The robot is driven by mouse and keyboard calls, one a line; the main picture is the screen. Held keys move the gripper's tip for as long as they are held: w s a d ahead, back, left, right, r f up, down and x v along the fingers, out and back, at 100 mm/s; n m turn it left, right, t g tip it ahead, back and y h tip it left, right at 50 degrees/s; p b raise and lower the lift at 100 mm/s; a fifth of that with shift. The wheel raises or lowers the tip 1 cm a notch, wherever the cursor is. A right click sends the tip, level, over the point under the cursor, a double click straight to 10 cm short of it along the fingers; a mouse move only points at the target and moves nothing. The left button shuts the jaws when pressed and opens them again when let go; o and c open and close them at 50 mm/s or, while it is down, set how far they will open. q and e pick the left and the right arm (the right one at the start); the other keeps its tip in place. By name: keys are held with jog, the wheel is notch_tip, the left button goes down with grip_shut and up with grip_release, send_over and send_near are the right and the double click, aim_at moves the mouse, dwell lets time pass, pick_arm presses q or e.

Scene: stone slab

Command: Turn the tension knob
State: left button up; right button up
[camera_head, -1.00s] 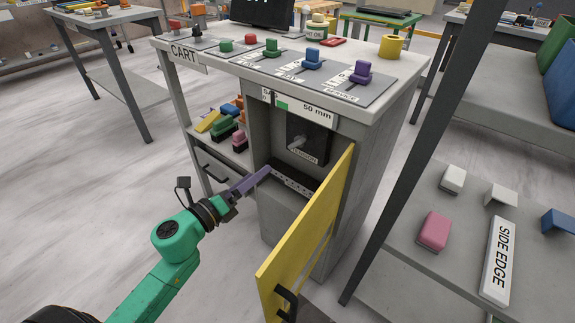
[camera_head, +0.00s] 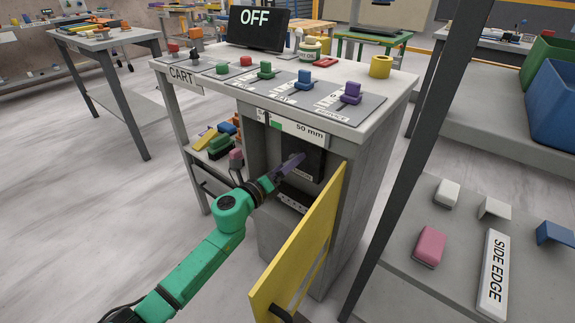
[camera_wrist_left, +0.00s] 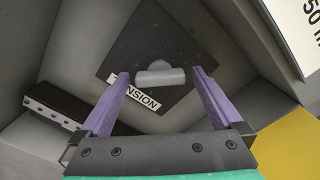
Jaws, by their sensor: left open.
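The tension knob (camera_wrist_left: 160,74) is a light grey bar-shaped knob on a dark square panel (camera_wrist_left: 150,45) inside the cart's open cabinet. A white label partly reading "TENSION" (camera_wrist_left: 146,97) sits below it. My left gripper (camera_wrist_left: 158,80) is open, with its purple fingers spread to either side of the knob in the wrist view. Whether they touch it or reach to its depth I cannot tell. In the head view my left gripper (camera_head: 298,159) is inside the cabinet opening and hides the knob; the dark panel (camera_head: 314,160) shows behind it. My right gripper is not in view.
The open yellow door (camera_head: 305,245) stands just right of my left arm. A dark perforated ledge (camera_wrist_left: 50,103) lies below the panel inside the cabinet. Coloured knobs stand on the cart top (camera_head: 340,122). A screen (camera_head: 258,26) reads "OFF".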

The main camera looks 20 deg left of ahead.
pick_arm(q)
jog(key=c, duration=1.3)
jog(key=shift+n, duration=0.3)
jog(key=shift+n+p, duration=3.8)
jog(key=shift+n, duration=3.4)
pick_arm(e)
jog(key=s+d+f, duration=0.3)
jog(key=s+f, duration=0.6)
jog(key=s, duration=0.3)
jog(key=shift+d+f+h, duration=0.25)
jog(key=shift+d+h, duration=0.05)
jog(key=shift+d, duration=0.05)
